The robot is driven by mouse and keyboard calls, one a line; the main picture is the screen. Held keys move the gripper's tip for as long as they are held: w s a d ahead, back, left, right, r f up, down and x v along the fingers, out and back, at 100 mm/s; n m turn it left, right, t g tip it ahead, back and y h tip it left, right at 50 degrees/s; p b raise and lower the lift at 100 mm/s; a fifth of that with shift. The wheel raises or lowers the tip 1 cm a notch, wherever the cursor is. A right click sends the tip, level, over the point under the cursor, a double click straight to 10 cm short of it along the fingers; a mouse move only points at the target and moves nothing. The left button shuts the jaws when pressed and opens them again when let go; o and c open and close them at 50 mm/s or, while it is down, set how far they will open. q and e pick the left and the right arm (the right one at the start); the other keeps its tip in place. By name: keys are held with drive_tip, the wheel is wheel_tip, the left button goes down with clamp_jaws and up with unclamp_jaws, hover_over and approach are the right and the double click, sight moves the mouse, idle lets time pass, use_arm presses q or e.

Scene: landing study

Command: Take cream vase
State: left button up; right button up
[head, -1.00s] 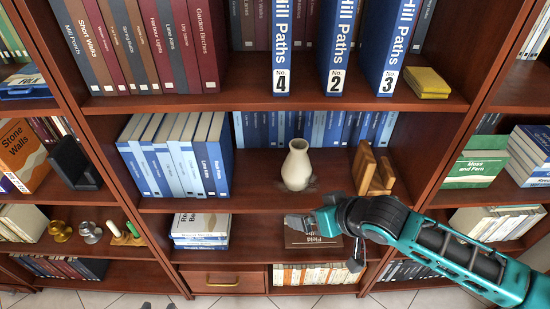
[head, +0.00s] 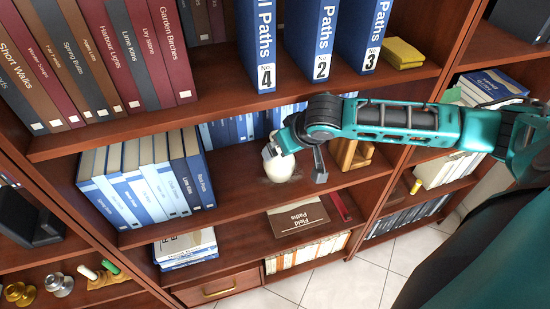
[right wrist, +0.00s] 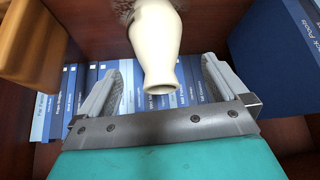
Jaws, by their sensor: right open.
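The cream vase (head: 279,168) stands on the middle shelf of the bookcase, its upper part partly covered by my right arm. It also shows in the right wrist view (right wrist: 156,35), its mouth toward the palm. My right gripper (right wrist: 162,70) is open, with one finger on each side of the vase's neck in that picture. Nothing is held, and I cannot tell whether a finger touches the vase. In the head view one grey finger shows just right of the vase. My left gripper is not in view.
Blue books (head: 150,178) stand left of the vase, with another blue row behind it. Wooden bookends (head: 350,153) stand to the right. A brown book (head: 298,217) lies on the shelf below.

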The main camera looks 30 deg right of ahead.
sight(279, 157)
drive_tip(key=x, duration=0.5)
drive_tip(key=shift+w+d+f, duration=0.25)
drive_tip(key=shift+w+f, duration=0.05)
drive_tip(key=c, duration=1.4)
drive_tip(key=shift+r, duration=0.25)
